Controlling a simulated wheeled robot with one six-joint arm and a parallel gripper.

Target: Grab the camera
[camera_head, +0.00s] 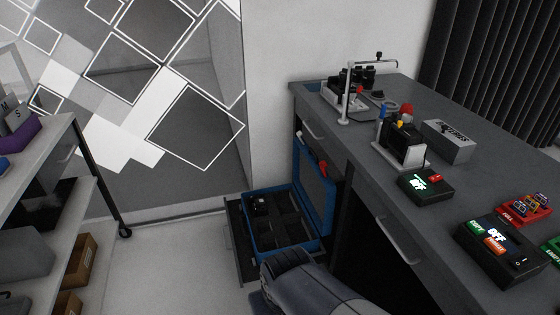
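A small black object that looks like a camera (259,204) lies in the back left compartment of an open blue case (256,245). The case has dark dividers and sits in a pulled-out drawer (236,247) under the desk. Its lid (316,192) stands up on the right side. My grey arm reaches in from the bottom edge, just in front of the case, and covers part of its near side. The fingers of my gripper do not show, so its state is hidden. Nothing is seen touching the black object.
The grey desk (385,185) carries a small black device on a stand (405,146), a grey box (448,141), and button panels (498,250). Another drawer handle (397,243) juts out. A shelf rack (50,165) stands left; the floor (165,265) between is clear.

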